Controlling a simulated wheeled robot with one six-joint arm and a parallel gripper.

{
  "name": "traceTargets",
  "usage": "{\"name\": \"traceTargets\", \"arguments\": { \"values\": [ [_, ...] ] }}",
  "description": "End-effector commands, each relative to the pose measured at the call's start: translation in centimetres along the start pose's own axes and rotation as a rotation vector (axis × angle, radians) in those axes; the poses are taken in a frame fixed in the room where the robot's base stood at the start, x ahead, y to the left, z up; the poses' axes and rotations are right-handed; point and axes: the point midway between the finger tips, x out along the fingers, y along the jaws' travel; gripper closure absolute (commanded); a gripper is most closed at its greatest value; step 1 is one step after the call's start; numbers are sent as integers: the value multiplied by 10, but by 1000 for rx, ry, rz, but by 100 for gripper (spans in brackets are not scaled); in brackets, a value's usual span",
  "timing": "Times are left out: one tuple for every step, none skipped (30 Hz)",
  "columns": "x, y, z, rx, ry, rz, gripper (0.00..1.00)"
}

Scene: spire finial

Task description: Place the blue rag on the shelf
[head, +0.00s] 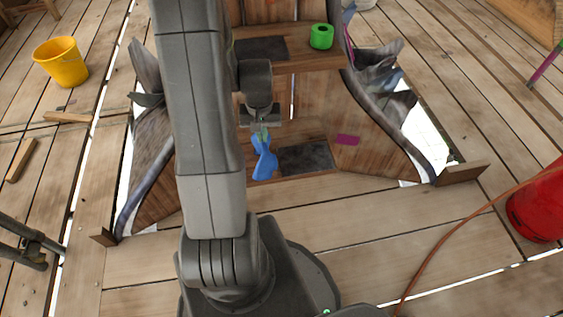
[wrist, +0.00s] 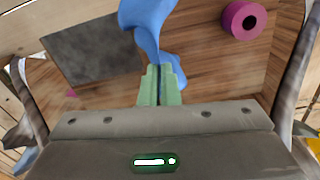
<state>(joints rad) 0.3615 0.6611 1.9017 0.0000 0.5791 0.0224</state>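The blue rag (head: 264,163) hangs crumpled from my gripper (head: 263,131), inside the wooden spire frame. In the wrist view the rag (wrist: 148,22) spreads beyond the green fingertips (wrist: 160,86), which are close together with blue cloth between them. A wooden upper shelf (head: 301,61) shows in the head view, with a dark grey mat (head: 260,48) on it. The rag is lower in the picture than this shelf, in front of the lower wooden floor. That floor has another dark mat (head: 306,158), also seen in the wrist view (wrist: 92,48).
A green roll (head: 321,36) stands on the upper shelf's right. A magenta roll (wrist: 243,20) shows in the wrist view. Torn grey covering (head: 378,75) flanks the frame. A yellow bucket (head: 61,62) and red container (head: 538,203) stand outside.

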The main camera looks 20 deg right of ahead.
Motion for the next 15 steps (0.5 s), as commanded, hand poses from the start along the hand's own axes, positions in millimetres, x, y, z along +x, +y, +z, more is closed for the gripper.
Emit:
{"name": "traceTargets", "arguments": {
  "values": [
    [14,0,1,0,-5,0,100],
    [19,0,1,1,-4,0,100],
    [26,0,1,1,-5,0,100],
    [31,0,1,1,-4,0,100],
    [36,0,1,1,-4,0,100],
    [42,0,1,1,-4,0,100],
    [46,0,1,2,-3,0,100],
    [50,0,1,2,-3,0,100],
    [55,0,1,2,-3,0,100],
    [58,0,0,2,-2,0,100],
    [60,0,0,2,-1,0,100],
    [63,0,0,2,-1,0,100],
    [64,0,0,2,-1,0,100],
    [66,0,0,2,-1,0,100],
    [67,0,0,2,-1,0,100]
  ]
}}
